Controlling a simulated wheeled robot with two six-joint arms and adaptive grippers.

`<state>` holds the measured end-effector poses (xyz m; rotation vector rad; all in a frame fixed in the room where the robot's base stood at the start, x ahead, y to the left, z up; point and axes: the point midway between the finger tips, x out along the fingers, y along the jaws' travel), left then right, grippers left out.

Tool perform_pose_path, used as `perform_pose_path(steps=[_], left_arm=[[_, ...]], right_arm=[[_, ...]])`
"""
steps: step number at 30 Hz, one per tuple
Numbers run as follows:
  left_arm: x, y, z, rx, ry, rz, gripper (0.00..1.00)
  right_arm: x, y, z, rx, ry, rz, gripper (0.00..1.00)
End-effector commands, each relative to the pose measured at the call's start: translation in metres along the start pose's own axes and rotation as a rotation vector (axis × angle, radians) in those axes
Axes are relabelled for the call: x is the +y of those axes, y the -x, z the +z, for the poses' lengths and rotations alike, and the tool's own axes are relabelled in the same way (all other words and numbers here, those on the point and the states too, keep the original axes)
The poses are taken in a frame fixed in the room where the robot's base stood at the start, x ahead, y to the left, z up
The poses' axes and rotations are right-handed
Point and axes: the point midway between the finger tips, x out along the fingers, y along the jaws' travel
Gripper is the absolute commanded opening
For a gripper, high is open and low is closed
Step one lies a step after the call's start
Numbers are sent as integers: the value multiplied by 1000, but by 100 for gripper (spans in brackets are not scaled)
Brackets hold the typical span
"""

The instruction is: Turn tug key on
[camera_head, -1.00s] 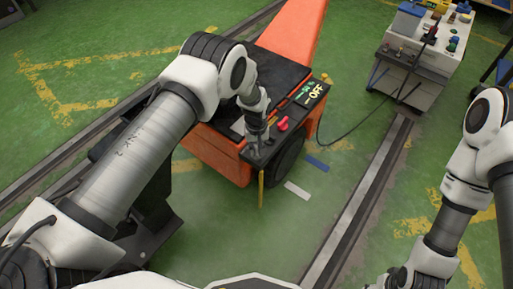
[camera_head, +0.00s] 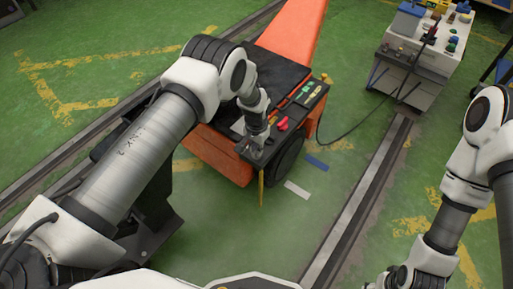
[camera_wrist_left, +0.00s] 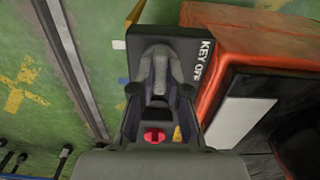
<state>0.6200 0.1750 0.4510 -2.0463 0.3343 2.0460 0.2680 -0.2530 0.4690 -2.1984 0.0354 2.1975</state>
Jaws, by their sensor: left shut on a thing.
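The orange tug (camera_head: 215,155) stands on the green floor, with a dark control panel (camera_head: 300,108) on its right edge. My left gripper (camera_head: 254,148) reaches down to the near end of that panel. In the left wrist view its fingers (camera_wrist_left: 160,58) are closed together over the black key plate (camera_wrist_left: 137,36), shut on the tug key. The key itself is hidden between the fingers. White "KEY OFF" lettering (camera_wrist_left: 205,60) shows beside them. A red knob (camera_head: 282,124) sits just beyond the gripper; it also shows in the left wrist view (camera_wrist_left: 153,135).
A grey equipment cart (camera_head: 420,65) with coloured buttons stands at the back right, and a black cable (camera_head: 345,135) runs from it towards the tug. A floor rail (camera_head: 360,205) runs to the right of the tug.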

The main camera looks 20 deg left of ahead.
Motion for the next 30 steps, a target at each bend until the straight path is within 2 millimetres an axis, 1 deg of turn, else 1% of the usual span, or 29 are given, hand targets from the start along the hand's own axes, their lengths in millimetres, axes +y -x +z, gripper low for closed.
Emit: perform_pose_path(steps=[6,17,18,19,20,28,30], left_arm=[[0,0,-1,2,-37,-1,0],[0,0,-1,2,-42,-1,0],[0,0,-1,2,-42,-1,21],[0,0,-1,2,-42,-1,32],[0,0,-1,2,-41,-1,40],[0,0,0,1,-40,0,40],[0,4,-1,2,-40,-1,40]], right_arm=[[0,0,0,0,0,0,48],[0,0,0,0,0,0,48],[0,0,0,0,0,0,48],[0,0,0,0,0,0,48],[0,0,0,0,0,0,48],[0,1,0,0,0,0,48],[0,1,0,0,0,0,48]])
